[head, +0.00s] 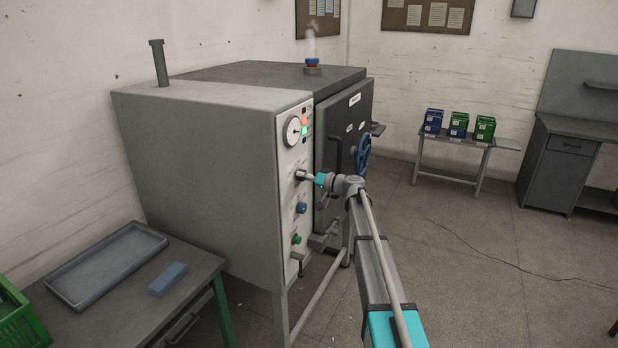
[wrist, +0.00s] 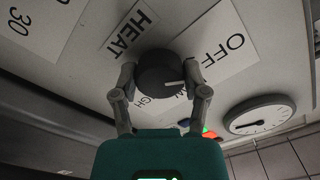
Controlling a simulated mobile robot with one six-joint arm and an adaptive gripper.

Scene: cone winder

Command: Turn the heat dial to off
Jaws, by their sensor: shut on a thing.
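The heat dial (wrist: 160,72) is a round dark knob in the middle of the wrist view, beside a HEAT label (wrist: 128,32). Its white pointer mark points right in that view, below the OFF label (wrist: 222,50). Another label below the dial is partly hidden; "GH" is readable. My gripper (wrist: 159,80) is shut on the dial, one finger on each side. In the head view my gripper (head: 309,178) reaches the panel (head: 290,207) of the grey machine from the right and largely hides the dial.
Above the dial are a round gauge (head: 292,130) and a lit green lamp (head: 304,131). A blue handwheel (head: 362,153) stands out right of the panel. A table (head: 190,273) stands at front left.

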